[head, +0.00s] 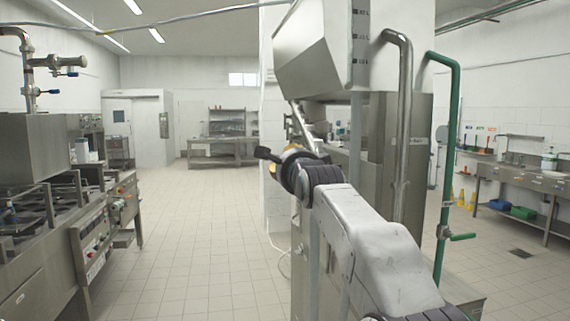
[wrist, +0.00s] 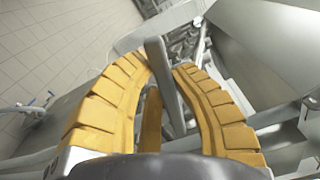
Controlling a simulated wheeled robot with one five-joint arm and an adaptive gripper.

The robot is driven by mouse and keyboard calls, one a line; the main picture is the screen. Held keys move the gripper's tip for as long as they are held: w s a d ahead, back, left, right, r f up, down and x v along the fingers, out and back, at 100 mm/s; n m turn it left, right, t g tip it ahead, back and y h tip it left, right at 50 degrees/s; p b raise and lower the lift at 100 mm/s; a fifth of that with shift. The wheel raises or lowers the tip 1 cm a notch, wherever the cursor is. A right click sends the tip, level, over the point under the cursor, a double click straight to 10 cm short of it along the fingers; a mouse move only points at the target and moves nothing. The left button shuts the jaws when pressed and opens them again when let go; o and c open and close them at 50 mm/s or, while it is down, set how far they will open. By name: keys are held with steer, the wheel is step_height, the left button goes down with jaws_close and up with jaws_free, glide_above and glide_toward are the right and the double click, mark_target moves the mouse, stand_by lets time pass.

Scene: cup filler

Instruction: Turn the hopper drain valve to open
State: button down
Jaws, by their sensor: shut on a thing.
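The steel hopper (head: 318,48) hangs at the top centre of the head view, above a steel cabinet. My gripper (head: 291,158) is below the hopper's left side, mostly hidden by my own wrist. In the wrist view my gripper (wrist: 160,68) has its two yellow segmented fingers closed around a flat grey bar (wrist: 170,90), which looks like the drain valve handle. The bar runs between the fingers and its end sticks out past the tips. The valve body and how far it is turned cannot be told.
A stove (head: 60,235) stands at the left. A steel pipe (head: 404,130) and a green pipe (head: 450,150) with a green handle (head: 462,237) rise right of my arm. A sink counter (head: 525,185) is at the far right. Open tiled floor (head: 190,230) lies left of centre.

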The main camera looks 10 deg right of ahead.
steer(key=shift+d+r+m, duration=0.1)
steer(key=shift+r+m, duration=0.05)
steer(key=shift+m, duration=0.25)
steer(key=c, duration=1.3)
jaws_free()
steer(key=shift+d, duration=0.15)
steer(key=shift+o, duration=1.3)
steer(key=shift+s, duration=0.15)
steer(key=s, duration=1.1)
steer(key=shift+s, duration=0.4)
